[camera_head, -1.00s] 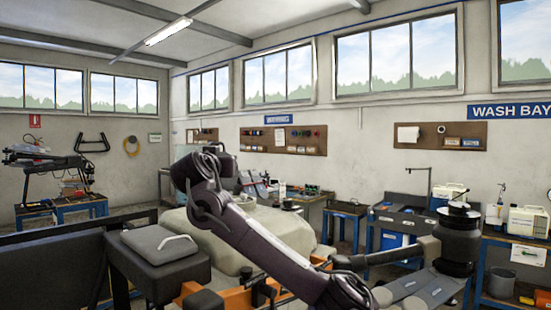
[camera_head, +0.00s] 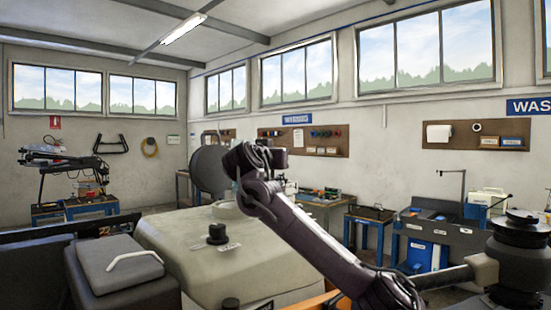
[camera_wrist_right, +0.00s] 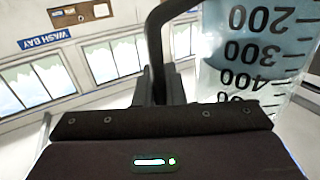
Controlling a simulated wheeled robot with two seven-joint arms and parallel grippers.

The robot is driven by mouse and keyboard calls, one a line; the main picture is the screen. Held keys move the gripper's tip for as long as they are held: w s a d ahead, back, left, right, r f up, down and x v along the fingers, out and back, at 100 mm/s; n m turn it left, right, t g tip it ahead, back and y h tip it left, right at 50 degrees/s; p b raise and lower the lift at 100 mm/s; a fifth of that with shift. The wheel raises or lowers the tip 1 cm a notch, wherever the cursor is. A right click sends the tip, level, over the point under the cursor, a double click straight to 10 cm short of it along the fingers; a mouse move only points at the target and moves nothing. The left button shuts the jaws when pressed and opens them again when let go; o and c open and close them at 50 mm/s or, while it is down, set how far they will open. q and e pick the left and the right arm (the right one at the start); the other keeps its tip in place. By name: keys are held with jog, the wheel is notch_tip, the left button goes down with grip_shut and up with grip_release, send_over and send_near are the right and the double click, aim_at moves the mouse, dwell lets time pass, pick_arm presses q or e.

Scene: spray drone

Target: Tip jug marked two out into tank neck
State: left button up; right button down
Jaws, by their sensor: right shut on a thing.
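The tank (camera_head: 150,225) is a large pale beige body in the middle of the head view. A pale round raised neck (camera_head: 226,209) rises from its top, and a dark round lid (camera_head: 208,172) stands on edge behind it. My right gripper (camera_head: 240,165) is above and beside the neck. In the right wrist view it is shut on the black handle (camera_wrist_right: 156,45) of a clear graduated jug (camera_wrist_right: 255,50). Bluish liquid shows in the jug. Room and numerals both appear upside down there, so the jug looks about upright. Its number mark is hidden. My left gripper is out of view.
A black cap (camera_head: 217,234) sits on the tank's top in front of the neck, another black knob (camera_head: 230,303) nearer. A black seat-like box (camera_head: 120,265) with a pale handle is at the left.

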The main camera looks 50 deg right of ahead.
jog(key=shift+s+a+r, duration=0.15)
jog(key=shift+a+r, duration=0.05)
jog(key=shift+r, duration=0.05)
jog(key=shift+w+r+n+g+y+p, duration=0.75)
jog(key=shift+r+n+p, duration=1.95)
jog(key=shift+n+p, duration=3.05)
jog(key=w+a+f+n+g+p, duration=0.1)
jog(key=w+f+n+g, duration=0.1)
jog(key=w+n, duration=0.3)
jog(key=shift+w+a+f+g, duration=0.3)
jog(key=shift+w+f, duration=0.45)
jog(key=shift+w, duration=0.6)
jog(key=shift+n, duration=0.35)
